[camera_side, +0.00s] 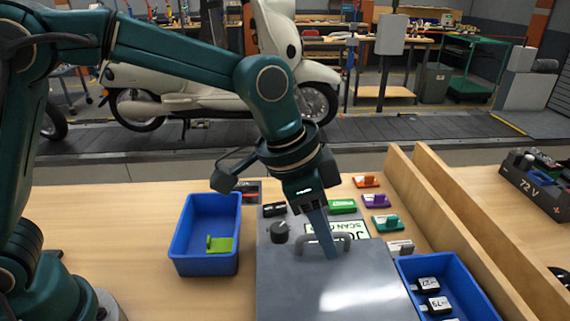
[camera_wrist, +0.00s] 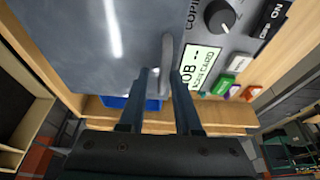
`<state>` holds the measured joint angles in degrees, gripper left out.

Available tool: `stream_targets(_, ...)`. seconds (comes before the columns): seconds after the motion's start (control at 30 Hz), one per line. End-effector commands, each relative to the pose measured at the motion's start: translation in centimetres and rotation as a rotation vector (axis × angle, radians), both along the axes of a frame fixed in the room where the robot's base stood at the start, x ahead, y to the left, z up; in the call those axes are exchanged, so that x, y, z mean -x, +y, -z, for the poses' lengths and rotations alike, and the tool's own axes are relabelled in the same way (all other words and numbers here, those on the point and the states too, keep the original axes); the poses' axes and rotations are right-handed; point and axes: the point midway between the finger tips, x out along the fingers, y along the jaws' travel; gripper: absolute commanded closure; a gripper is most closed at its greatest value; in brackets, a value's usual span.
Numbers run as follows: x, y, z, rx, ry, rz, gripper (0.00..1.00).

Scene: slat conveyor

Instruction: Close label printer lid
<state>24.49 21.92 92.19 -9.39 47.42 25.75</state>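The label printer is a grey box with a control panel along its far side, holding a black knob (camera_side: 279,232) and a display (camera_side: 378,230) that reads partly "JOB" and "SCAN CARD". Its broad grey lid (camera_side: 335,288) lies low and looks nearly flat; I cannot tell whether it is fully shut. A light grey bar handle (camera_side: 352,237) sits at the lid's panel-side edge and shows in the wrist view (camera_wrist: 167,50). My gripper (camera_side: 331,254) points down at the handle. In the wrist view its fingers (camera_wrist: 162,75) are apart, one on either side of the handle, with a gap on the left.
A blue bin (camera_side: 182,258) with a green piece stands left of the printer; another blue bin (camera_side: 408,266) with black-and-white pieces stands right. Coloured parts, including a purple one (camera_side: 376,201), lie behind. Wooden rails (camera_side: 445,215) run along the right.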

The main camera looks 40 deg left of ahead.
Motion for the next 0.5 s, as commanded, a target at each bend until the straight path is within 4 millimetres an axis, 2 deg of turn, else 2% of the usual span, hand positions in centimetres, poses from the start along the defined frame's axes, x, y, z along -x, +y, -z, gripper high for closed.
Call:
stream_targets(0.17, -0.1, 0.0, -0.7, 0.002, -0.002, 0.000, 0.68)
stream_targets(0.5, -0.1, 0.0, -3.4, 0.002, -0.004, 0.001, 0.68)
